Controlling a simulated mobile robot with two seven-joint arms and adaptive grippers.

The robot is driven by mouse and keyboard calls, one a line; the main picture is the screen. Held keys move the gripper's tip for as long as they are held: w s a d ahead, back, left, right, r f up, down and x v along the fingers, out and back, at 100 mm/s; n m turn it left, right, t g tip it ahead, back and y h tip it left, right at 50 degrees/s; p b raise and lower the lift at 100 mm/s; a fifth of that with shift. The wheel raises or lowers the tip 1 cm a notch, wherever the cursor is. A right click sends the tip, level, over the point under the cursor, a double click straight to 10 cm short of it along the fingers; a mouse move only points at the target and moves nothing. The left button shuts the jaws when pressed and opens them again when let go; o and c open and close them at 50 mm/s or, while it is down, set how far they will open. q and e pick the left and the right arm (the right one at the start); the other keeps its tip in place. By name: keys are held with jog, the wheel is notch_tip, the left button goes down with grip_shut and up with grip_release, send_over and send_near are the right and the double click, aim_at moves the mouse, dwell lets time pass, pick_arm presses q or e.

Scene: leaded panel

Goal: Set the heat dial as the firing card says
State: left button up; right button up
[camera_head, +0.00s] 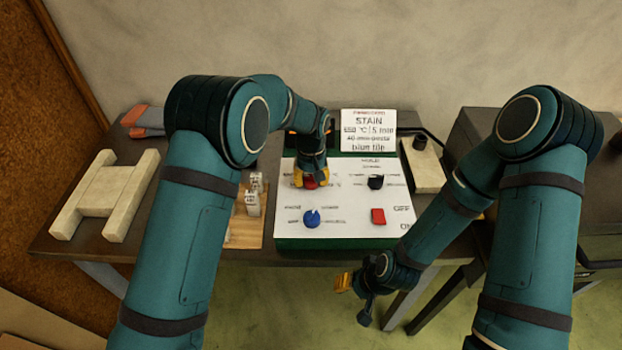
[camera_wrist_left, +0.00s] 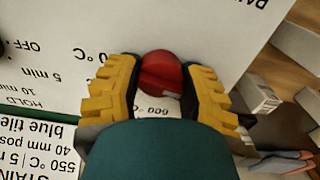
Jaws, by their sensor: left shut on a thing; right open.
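The firing card (camera_head: 368,131) stands behind the panel; in the left wrist view the card (camera_wrist_left: 30,140) shows upside down and reads 550 °C, 5 min, 40 mm posts, blue tile. The heat dial is a red round knob (camera_wrist_left: 161,73) on the white control panel (camera_head: 345,215). My left gripper (camera_head: 311,181) is shut on this knob, its yellow fingers on both sides of it in the left wrist view (camera_wrist_left: 160,88). A "600" mark shows beside the knob; its pointer is not clear. My right gripper (camera_head: 345,283) is open and empty in front of the table.
The panel also bears a black knob (camera_head: 375,182), a blue knob (camera_head: 311,218) and a red switch (camera_head: 378,216). Small white posts (camera_head: 253,200) stand left of the panel. A pale H-shaped block (camera_head: 105,195) lies at the far left. A pale slab (camera_head: 424,170) lies right of the panel.

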aim_at(311, 176)
pick_arm(q)
jog(key=m, duration=0.3)
jog(key=shift+m, duration=1.9)
jog(key=o, duration=1.2)
notch_tip(311, 176, up, 12)
